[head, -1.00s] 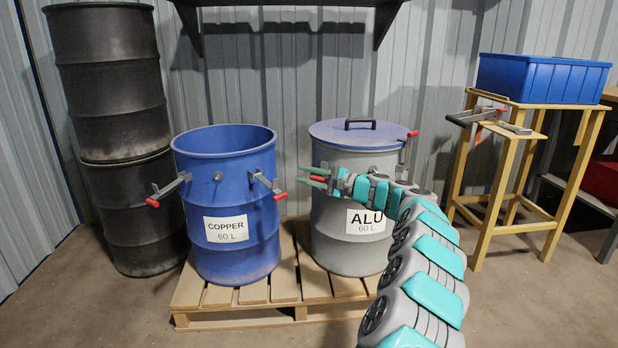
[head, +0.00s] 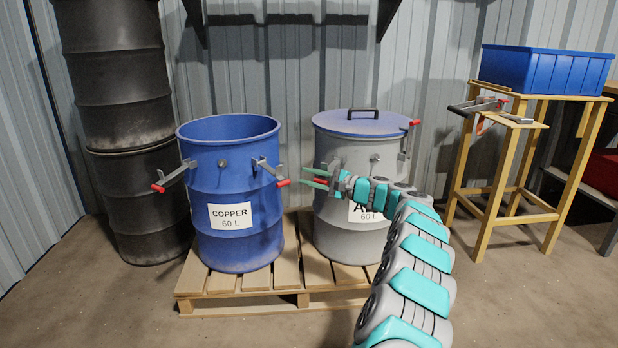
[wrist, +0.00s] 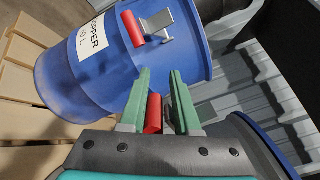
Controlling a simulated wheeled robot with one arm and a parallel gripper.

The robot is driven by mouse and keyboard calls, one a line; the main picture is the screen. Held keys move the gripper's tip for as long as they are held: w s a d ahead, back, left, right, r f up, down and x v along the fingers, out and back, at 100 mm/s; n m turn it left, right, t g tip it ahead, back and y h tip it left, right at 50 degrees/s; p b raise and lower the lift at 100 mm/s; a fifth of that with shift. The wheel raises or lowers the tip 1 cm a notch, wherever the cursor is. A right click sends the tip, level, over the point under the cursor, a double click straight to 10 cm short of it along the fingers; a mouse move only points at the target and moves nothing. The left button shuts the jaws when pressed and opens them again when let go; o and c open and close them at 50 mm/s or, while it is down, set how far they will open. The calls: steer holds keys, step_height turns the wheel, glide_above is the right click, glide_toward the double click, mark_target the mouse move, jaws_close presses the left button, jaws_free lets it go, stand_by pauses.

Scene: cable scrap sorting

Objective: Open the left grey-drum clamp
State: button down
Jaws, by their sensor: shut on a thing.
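The grey drum (head: 340,215), labelled ALU, stands on the pallet with a blue lid (head: 365,124) on it. Its left clamp (head: 333,166) is at the drum's upper left side, partly hidden by my gripper. My gripper (head: 314,178) reaches across the front of the drum, fingers pointing left. It is shut on the clamp's red handle (head: 321,182). In the wrist view the red handle (wrist: 153,114) shows between the green fingers (wrist: 160,90). The right clamp (head: 407,138) has its red handle up near the lid rim.
The open blue COPPER drum (head: 228,175) stands close left; its right clamp handle (head: 282,183) sticks out near my fingertips. Both drums share a wooden pallet (head: 240,305). Black drums (head: 115,80) stand left. A wooden stand with a blue bin (head: 545,70) is at right.

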steer(key=shift+w+d, duration=0.1)
steer(key=shift+d, duration=0.15)
steer(key=c, duration=0.8)
jaws_free()
steer(key=v, duration=0.8)
steer(key=shift+p, duration=0.4)
